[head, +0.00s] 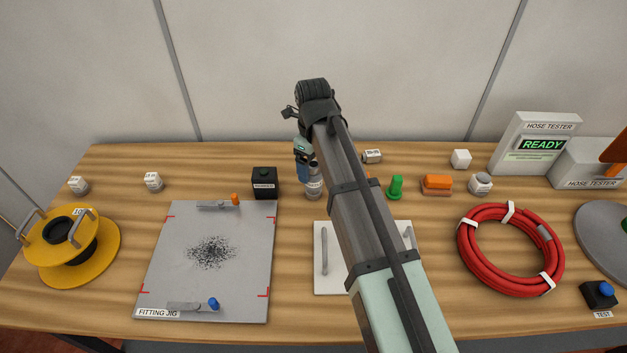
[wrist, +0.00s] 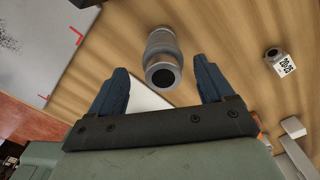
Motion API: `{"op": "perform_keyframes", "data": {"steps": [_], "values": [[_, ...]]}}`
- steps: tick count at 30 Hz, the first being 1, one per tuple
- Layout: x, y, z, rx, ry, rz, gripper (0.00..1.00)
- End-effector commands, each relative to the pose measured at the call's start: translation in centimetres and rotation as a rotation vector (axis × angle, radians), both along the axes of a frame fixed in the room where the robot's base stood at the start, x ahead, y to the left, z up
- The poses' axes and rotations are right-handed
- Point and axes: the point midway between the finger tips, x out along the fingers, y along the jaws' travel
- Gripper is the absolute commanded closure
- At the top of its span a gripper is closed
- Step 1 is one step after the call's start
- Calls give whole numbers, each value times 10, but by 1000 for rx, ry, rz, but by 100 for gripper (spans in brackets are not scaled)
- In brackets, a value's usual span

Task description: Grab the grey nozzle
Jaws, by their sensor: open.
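A grey stepped cylinder with a dark open end, which looks like the grey nozzle (head: 314,188), stands upright on the wooden table behind the white plate. It has a small label in the head view. In the wrist view the nozzle (wrist: 163,48) shows between and slightly beyond the fingertips. My gripper (head: 304,149) is above it in the head view, partly hidden by my arm. In the wrist view my gripper (wrist: 159,74) is open, with one blue finger to each side and nothing held. I cannot tell how far above the nozzle the fingers are.
The white plate (head: 322,286) is in front, partly covered by my arm. The fitting jig mat (head: 160,270) lies left, a red hose coil (head: 470,262) right.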

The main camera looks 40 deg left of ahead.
Motion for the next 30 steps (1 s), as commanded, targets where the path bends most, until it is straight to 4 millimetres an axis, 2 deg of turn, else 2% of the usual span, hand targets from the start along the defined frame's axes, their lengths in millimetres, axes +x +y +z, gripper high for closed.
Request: {"op": "perform_keyframes", "data": {"steps": [5, 15, 22, 23, 30], "values": [[1, 1, -11, -1, 1, 0, 19], [3, 2, -49, -1, 1, 0, 19], [3, 3, -51, 0, 0, 0, 19], [3, 3, -51, 0, 0, 0, 20], [3, 3, -51, 0, 0, 0, 43]]}}
